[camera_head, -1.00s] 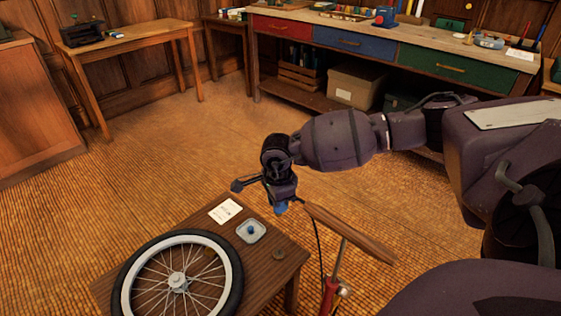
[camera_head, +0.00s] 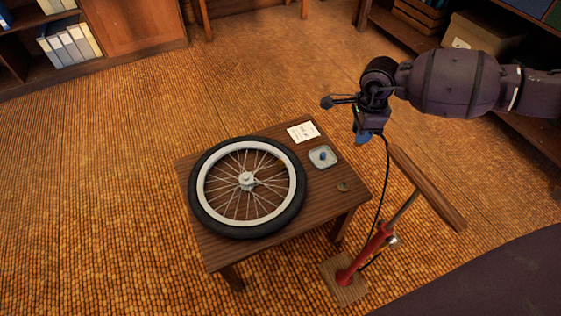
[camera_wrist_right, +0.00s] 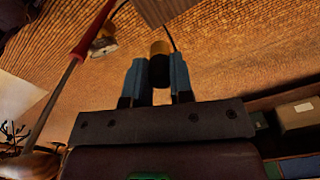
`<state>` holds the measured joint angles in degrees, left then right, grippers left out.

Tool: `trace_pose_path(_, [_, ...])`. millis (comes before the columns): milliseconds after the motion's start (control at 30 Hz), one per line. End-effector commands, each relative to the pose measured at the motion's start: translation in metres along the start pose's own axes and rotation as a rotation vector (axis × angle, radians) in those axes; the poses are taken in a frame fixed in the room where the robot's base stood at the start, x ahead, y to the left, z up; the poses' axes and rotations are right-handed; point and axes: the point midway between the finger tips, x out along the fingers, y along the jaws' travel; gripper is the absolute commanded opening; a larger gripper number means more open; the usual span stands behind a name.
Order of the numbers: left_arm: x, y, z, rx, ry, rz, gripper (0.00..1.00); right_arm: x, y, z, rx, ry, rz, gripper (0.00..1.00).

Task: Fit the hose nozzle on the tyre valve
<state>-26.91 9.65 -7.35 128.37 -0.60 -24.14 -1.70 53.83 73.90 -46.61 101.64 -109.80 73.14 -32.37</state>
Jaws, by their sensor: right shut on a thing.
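A bicycle wheel with a black tyre (camera_head: 205,212) and pale rim lies flat on a small wooden table. I cannot make out the valve. My right gripper (camera_head: 363,136) is beyond the table's right back side, above floor level, pointing down. In the right wrist view, its blue fingers (camera_wrist_right: 159,82) are shut on the hose nozzle (camera_wrist_right: 160,49), which has a brass-coloured end and a dark body. The hose (camera_head: 381,185) runs as a thin black line from there down to the red pump (camera_head: 370,252). My left gripper is out of view.
The small table (camera_head: 222,249) also holds a white card (camera_head: 303,132), a pale dish (camera_head: 331,163) with a small blue item and a small brown ring (camera_head: 343,186). The pump's wooden handle (camera_head: 428,187) rises right of the table. Floor to the left is clear.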

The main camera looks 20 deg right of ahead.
Motion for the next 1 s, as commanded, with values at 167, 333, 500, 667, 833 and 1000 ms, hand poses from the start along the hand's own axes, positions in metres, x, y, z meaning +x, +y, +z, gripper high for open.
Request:
trace_pose_path(167, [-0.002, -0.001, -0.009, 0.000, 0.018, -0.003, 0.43, -0.011, 0.000, 0.000, 0.000, -0.001, -0.003, 0.00])
trace_pose_path(333, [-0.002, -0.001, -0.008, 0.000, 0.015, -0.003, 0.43, -0.009, 0.000, 0.000, 0.000, 0.000, 0.001, 0.00])
trace_pose_path(500, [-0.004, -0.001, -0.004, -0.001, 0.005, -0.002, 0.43, -0.009, -0.001, 0.002, 0.000, -0.001, 0.001, 0.00])
trace_pose_path(667, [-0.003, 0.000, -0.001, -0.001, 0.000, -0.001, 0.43, -0.008, -0.003, 0.011, -0.001, -0.001, 0.002, 0.00])
trace_pose_path(833, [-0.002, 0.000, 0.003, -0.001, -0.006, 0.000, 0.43, -0.008, -0.007, 0.022, -0.001, -0.001, 0.001, 0.00])
trace_pose_path(1000, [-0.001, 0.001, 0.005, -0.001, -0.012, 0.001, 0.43, -0.008, -0.010, 0.033, -0.001, -0.002, 0.001, 0.00])
